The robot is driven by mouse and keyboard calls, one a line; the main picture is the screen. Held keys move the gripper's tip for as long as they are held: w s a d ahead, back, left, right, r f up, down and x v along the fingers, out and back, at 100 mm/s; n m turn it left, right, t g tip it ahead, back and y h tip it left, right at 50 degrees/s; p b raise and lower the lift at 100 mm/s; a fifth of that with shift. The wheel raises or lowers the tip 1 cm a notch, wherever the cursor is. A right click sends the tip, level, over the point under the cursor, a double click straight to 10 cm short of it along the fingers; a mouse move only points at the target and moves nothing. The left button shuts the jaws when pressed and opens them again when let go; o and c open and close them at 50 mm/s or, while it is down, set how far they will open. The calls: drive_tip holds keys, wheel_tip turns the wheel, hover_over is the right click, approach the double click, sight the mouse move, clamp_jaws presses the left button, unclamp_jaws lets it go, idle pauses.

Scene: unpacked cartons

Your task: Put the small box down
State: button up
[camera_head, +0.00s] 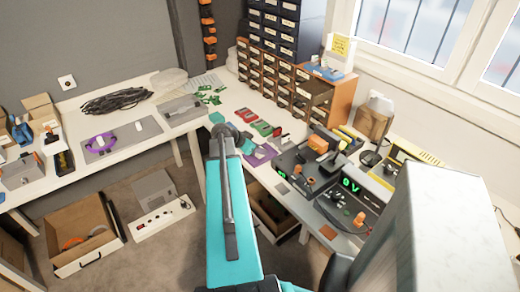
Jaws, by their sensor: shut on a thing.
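The small box (435,235) is a pale grey-white block, large and close to the camera at the lower right. It is tilted and cut off by the bottom edge. A dark part of my gripper (338,272) shows against its lower left side, and my gripper is shut on it. The box is held up in front of the workbench. The rest of my gripper and the far side of the box are hidden. My teal arm rises through the middle of the view.
A white workbench (100,175) runs along the left wall, with a grey mat and tools. The right bench carries electronics (350,185) and a drawer cabinet (320,105).

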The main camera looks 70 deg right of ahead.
drive_tip(key=shift+f, duration=0.15)
drive_tip(key=o, duration=0.8)
drive_tip(key=shift+r, duration=0.25)
drive_tip(key=shift+b+v, duration=1.2)
drive_tip(key=shift+v, duration=4.75)
